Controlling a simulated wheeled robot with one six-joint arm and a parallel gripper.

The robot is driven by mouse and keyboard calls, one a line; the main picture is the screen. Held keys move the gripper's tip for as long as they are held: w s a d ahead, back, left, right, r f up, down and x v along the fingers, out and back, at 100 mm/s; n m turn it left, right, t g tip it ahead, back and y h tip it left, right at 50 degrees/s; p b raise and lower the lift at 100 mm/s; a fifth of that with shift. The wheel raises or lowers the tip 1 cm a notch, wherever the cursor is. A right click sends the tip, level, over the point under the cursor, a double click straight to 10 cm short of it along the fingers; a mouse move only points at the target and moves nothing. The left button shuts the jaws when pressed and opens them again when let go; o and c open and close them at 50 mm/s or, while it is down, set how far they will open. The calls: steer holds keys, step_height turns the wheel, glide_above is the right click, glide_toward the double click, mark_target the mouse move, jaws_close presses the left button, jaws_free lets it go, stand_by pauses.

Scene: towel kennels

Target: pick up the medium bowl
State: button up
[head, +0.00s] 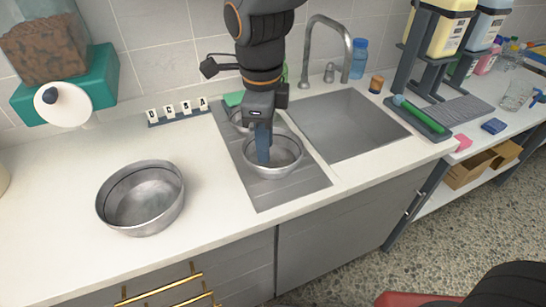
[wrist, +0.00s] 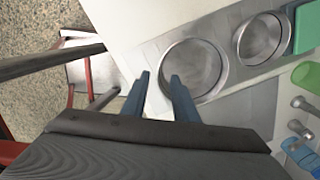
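The medium bowl (head: 287,152) is round grey metal and stands upright on the ribbed drainboard left of the sink. It also shows in the wrist view (wrist: 205,62), right of centre. My gripper (head: 263,158) points down at the bowl with its blue fingers over the bowl's left part. In the wrist view my gripper (wrist: 160,77) has its two fingers apart with nothing lifted between them. The right fingertip overlaps the bowl's near rim and the left one lies outside it. I cannot tell whether either finger touches the rim.
A smaller bowl (wrist: 260,38) stands just behind the medium one, beside a green block (wrist: 308,28). A larger bowl (head: 142,196) sits on the open counter at left. The sink (head: 345,125) and its faucet (head: 348,60) are to the right. Letter tiles (head: 178,111) stand by the wall.

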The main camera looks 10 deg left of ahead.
steer(key=shift+w+d+f+p, duration=0.15)
steer(key=shift+f+p, duration=0.3)
steer(key=shift+f, duration=1.5)
steer(key=shift+w+a+f+p, duration=0.1)
steer(key=shift+f+p, duration=0.35)
steer(key=shift+f, duration=1.45)
jaws_close()
